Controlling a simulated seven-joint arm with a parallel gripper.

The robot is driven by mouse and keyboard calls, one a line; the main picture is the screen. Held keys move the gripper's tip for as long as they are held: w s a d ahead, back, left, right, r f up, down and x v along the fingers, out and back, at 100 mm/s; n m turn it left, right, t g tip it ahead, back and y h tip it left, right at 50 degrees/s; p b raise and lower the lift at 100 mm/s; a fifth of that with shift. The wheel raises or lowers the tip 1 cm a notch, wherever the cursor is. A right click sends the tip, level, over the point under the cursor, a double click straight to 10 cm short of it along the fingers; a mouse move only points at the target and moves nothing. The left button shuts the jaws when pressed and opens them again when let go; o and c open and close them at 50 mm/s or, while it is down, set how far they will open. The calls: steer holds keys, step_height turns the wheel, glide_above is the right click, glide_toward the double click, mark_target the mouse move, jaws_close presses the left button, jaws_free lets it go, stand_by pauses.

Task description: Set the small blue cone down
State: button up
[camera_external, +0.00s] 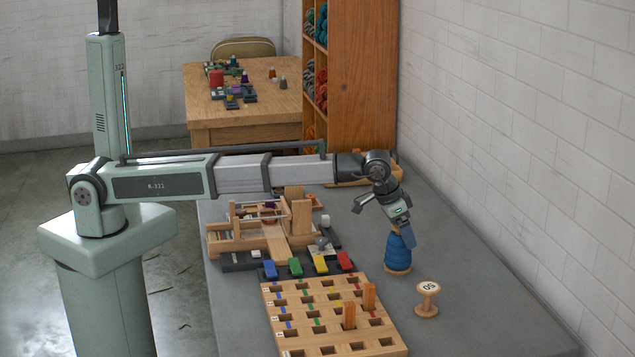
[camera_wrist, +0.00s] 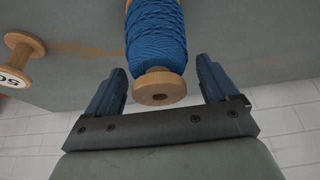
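The blue cone (camera_external: 397,252) is a wound blue skein on a wooden core with a wooden foot. It stands upright on the grey table, right of the slotted board. In the wrist view the blue cone (camera_wrist: 156,35) shows its wooden top end towards me. My gripper (camera_external: 402,236) is at the top of the cone, angled down. In the wrist view my gripper (camera_wrist: 160,72) is open, with one finger on each side of the cone's top and a visible gap at both sides. In the external view a finger hides part of the cone's top.
A wooden spool marked 50 (camera_external: 427,298) stands close by at the right front. A slotted wooden board (camera_external: 330,320) with two upright pegs lies to the left. A wooden frame device (camera_external: 262,235) stands behind it. The grey table (camera_external: 490,310) is clear towards the white wall.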

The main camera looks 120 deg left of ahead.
steer(key=v, duration=1.2)
steer(key=shift+r, duration=0.15)
